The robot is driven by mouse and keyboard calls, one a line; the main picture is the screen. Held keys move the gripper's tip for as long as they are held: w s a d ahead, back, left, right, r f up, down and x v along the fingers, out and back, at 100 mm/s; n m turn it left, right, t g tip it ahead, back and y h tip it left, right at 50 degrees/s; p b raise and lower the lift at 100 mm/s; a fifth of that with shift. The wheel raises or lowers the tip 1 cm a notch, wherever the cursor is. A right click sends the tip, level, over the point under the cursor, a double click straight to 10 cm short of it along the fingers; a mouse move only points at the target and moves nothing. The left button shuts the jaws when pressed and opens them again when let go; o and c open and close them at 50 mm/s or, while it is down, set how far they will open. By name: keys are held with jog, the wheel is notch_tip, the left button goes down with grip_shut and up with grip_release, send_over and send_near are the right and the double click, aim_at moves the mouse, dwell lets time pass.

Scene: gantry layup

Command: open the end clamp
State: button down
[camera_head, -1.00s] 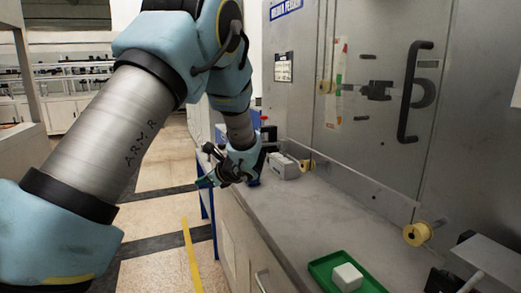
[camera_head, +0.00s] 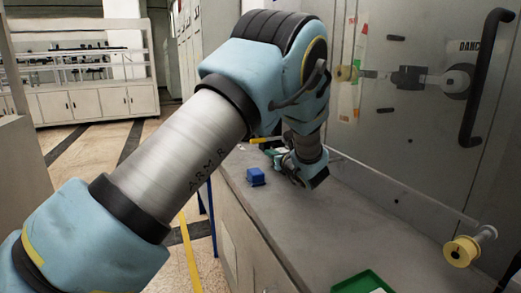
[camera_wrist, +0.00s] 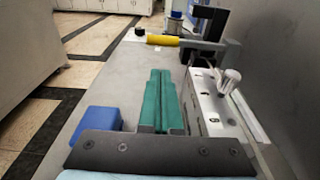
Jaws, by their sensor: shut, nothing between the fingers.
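A clamp with a yellow lever handle (camera_wrist: 162,40) and a black knob at its left end stands near the far end of the bench in the wrist view. The handle lies roughly crosswise, and its dark clamp body (camera_wrist: 205,45) is to the right. The handle also shows in part in the head view (camera_head: 262,140), just past my gripper. My gripper (camera_wrist: 160,75) has green fingers pressed together and empty. They point toward the yellow handle and are apart from it in the wrist view. My arm hides part of the clamp in the head view.
A blue block (camera_head: 256,177) sits on the bench left of my gripper. A grey metal block with a pale knob (camera_wrist: 231,82) lies close on the right. A blue container (camera_wrist: 174,22) stands beyond the handle.

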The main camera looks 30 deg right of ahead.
aim_at(270, 139)
jog(key=w+p, duration=0.1)
jog(key=w, duration=0.2)
jog(key=w+f, duration=0.1)
jog(key=w, duration=0.2)
jog(key=w+d+p, duration=0.1)
jog(key=w, duration=0.2)
jog(key=shift+w+f+p, duration=0.2)
jog(key=shift+w+p, duration=0.15)
jog(key=shift+w, duration=0.05)
jog(key=shift+r+b, duration=0.45)
jog(key=shift+r, duration=0.4)
